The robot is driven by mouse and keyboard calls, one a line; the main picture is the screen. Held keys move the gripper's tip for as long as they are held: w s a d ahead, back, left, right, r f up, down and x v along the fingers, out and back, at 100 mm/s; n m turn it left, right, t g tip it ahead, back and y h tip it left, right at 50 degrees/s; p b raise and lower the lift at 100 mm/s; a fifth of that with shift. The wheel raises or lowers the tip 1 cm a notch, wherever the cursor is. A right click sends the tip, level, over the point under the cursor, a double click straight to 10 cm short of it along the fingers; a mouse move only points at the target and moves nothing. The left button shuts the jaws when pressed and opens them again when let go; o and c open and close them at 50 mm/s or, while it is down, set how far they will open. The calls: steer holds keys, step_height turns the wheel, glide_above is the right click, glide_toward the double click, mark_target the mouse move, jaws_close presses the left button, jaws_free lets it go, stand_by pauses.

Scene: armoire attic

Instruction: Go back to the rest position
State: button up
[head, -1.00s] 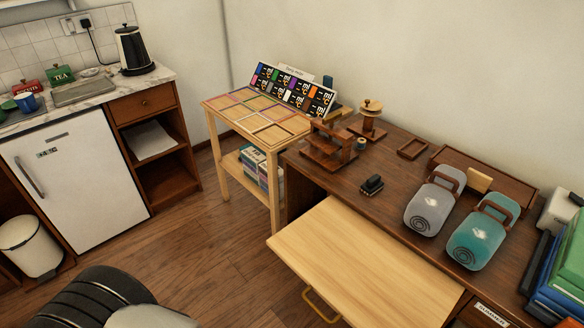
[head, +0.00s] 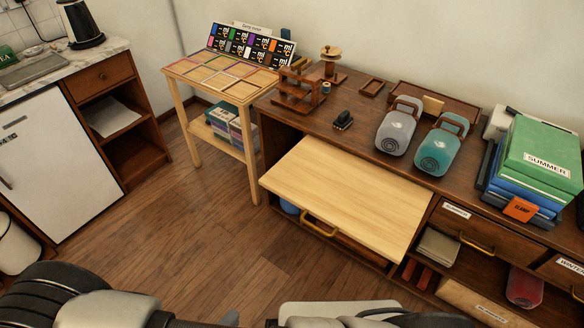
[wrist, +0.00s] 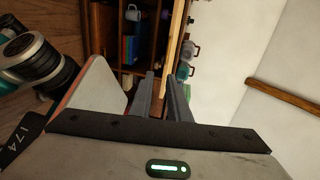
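My gripper (wrist: 161,84) shows in the wrist view, with its two grey fingers apart and nothing seen between them. It points toward shelves and a pale wood edge and touches nothing that I can see. In the head view, parts of my own arm and body lie along the bottom edge, and the fingers cannot be made out there.
A dark wood desk (head: 365,125) has a pale pull-out board (head: 345,190) jutting toward me. A light side table (head: 175,68) stands left. The wooden floor (head: 190,240) between is clear.

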steer(key=w+d+r+m+g+p, duration=0.3)
steer(key=w+d+r+m+g, duration=0.1)
steer(key=r+m, duration=0.45)
steer(key=w+d+r+m+g+y+p, duration=0.1)
steer(key=w+d+r+m+g+p, duration=0.3)
steer(key=r+m, duration=0.45)
steer(key=w+d+r+m+g+p, duration=0.2)
steer(key=w+d+r+m+g, duration=0.3)
steer(key=r, duration=0.6)
steer(key=d+r+m+t+y+p, duration=0.2)
steer(key=d+r+m, duration=0.3)
steer(key=r+m, duration=0.2)
steer(key=d+r+m+t+y+p, duration=0.2)
steer(key=d+r+m+y+p, duration=0.1)
steer(key=r+m, duration=0.5)
steer(key=s+d+r+m+t+y+p, duration=0.1)
steer(key=d+r+m+t+y+p, duration=0.1)
steer(key=d+r+m, duration=0.4)
step_height(320, 180, up, 2)
steer(key=m+y+p, duration=0.1)
steer(key=m, duration=0.2)
steer(key=shift+d+m, duration=0.3)
steer(key=shift+m, duration=0.1)
